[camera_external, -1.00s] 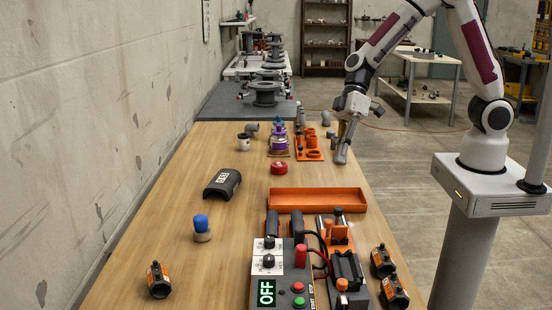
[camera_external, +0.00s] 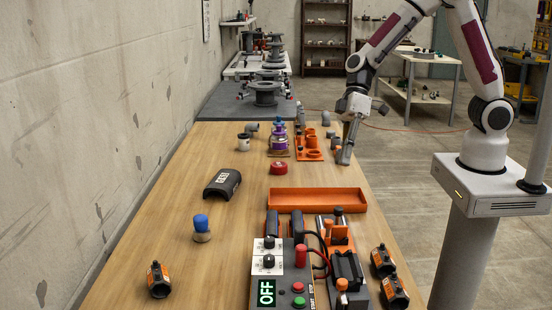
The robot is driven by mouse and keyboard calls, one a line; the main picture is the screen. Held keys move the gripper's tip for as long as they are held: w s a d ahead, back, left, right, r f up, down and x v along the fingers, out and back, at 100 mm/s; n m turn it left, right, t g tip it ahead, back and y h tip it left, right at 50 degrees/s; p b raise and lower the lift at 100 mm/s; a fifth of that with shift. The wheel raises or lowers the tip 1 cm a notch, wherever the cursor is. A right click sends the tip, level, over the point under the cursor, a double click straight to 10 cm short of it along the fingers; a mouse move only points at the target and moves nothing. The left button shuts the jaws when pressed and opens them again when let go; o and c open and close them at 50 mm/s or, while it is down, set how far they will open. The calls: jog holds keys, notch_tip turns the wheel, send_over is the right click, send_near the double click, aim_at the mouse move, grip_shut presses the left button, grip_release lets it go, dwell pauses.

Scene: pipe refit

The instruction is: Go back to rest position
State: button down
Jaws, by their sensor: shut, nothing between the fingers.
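My gripper (camera_external: 345,156) is at the far right edge of the wooden table (camera_external: 200,165), pointing down, with its fingers shut and empty. It is just right of an orange holder (camera_external: 309,150) with several round seats and grey fittings. A small grey fitting (camera_external: 335,143) stands close to its left side. Whether my fingertips touch the table cannot be told from this view.
An orange tray (camera_external: 318,200) lies mid-table. The control box (camera_external: 266,291) reading OFF and a clamp fixture (camera_external: 341,270) stand in front. A black cover (camera_external: 222,183), red ring (camera_external: 279,168), blue-topped piece (camera_external: 202,228) and black-orange couplings (camera_external: 158,280) are spread around. Clear wood lies at left.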

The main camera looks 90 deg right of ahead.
jog(key=s+d+r+t+h, duration=0.1)
jog(key=s+d+r+h, duration=0.1)
jog(key=s+r, duration=0.3)
jog(key=s+d+r+m+t+h, duration=0.1)
jog(key=s+d+r, duration=0.4)
jog(key=s, duration=0.6)
jog(key=s+d+r+m+t+h, duration=0.1)
jog(key=s+d+r+h, duration=0.2)
jog(key=s, duration=0.6)
notch_tip(320, 180, up, 3)
jog(key=shift+d+f, duration=0.1)
jog(key=shift+d, duration=0.25)
jog(key=c, duration=2.8)
grip_release()
